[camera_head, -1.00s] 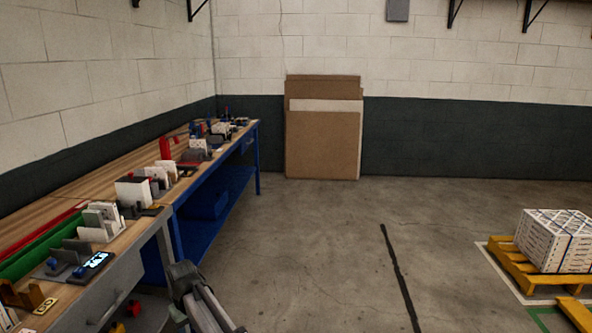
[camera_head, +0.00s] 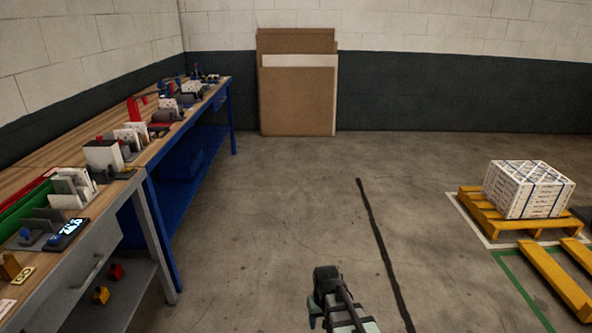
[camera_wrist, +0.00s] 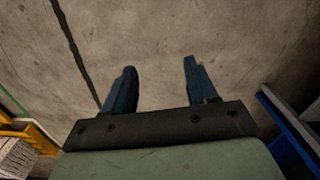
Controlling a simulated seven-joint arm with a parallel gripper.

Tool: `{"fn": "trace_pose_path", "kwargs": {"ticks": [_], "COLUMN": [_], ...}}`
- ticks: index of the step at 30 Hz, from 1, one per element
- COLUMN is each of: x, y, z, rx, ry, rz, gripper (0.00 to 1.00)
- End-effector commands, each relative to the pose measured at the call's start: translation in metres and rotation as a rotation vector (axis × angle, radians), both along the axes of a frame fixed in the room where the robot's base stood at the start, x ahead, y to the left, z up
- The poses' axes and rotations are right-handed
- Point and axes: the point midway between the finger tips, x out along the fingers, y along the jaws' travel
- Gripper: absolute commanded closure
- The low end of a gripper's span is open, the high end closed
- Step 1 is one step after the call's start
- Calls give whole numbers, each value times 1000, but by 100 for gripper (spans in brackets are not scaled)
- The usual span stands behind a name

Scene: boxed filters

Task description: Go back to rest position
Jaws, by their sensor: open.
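My gripper (camera_wrist: 157,88) is open and empty in the wrist view, its two dark blue fingers apart over bare concrete floor. In the head view the end of my arm shows at the bottom, right of centre, over open floor and clear of the bench; the fingers are hard to make out there. The white boxed stack (camera_head: 528,188), tied with dark straps, sits on a yellow pallet (camera_head: 480,210) at the right.
A long workbench (camera_head: 95,235) with blue and grey frames runs along the left, crowded with holders, cartons and a green bin. Flat cardboard sheets (camera_head: 298,100) lean on the back wall. Yellow forks (camera_head: 555,280) lie at the right. The middle floor is clear, with a dark line.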

Motion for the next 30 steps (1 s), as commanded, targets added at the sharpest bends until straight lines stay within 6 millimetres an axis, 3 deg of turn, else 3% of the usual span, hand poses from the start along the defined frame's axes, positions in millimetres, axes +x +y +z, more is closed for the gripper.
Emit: {"fn": "trace_pose_path", "kwargs": {"ticks": [3,12,23,30], "x": [-19,-53,-96,-148], "y": [-34,-88,-87,-87], "z": [-9,-23,-75,-122], "rx": [0,0,-10,-20], "ry": [2,2,113,227], "rz": [-63,-177,-175,-175], "gripper": [43,43,43,43]}}
